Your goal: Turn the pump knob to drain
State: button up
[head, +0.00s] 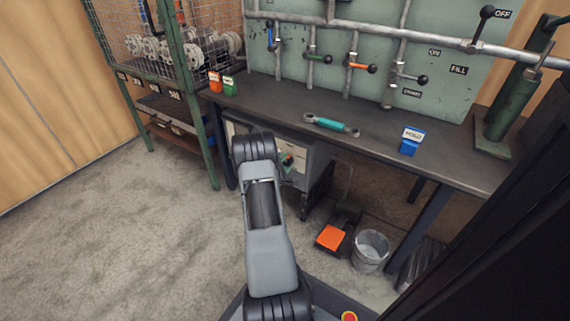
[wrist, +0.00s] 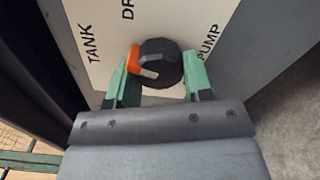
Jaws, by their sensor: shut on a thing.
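The pump knob (wrist: 164,58) is dark and faceted with an orange pointer (wrist: 134,60) on its left side in the wrist view. It sits on a pale panel (wrist: 185,22) lettered TANK at left, PUMP at right and a cut-off "DR" at the top. The orange pointer faces left, on the side of the TANK lettering; its exact setting I cannot tell. My gripper (wrist: 160,87) has one green finger on either side of the knob and is shut on it. In the head view, the panel is on a grey unit (head: 312,160) under the bench, partly hidden by my arm.
The bench (head: 455,160) overhangs the unit and carries a teal-handled tool (head: 331,125) and a blue box (head: 411,142). An orange pedal (head: 330,237) and a bucket (head: 370,250) stand on the floor at right. The floor at left is clear.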

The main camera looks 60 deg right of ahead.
jog(key=m, duration=0.4)
jog(key=shift+a, duration=0.1)
jog(key=shift+m, duration=2.5)
jog(key=o, duration=0.9)
jog(key=shift+r, duration=0.15)
jog(key=a+p, duration=0.4)
jog(key=a, duration=0.9)
jog(key=shift+a, duration=0.35)
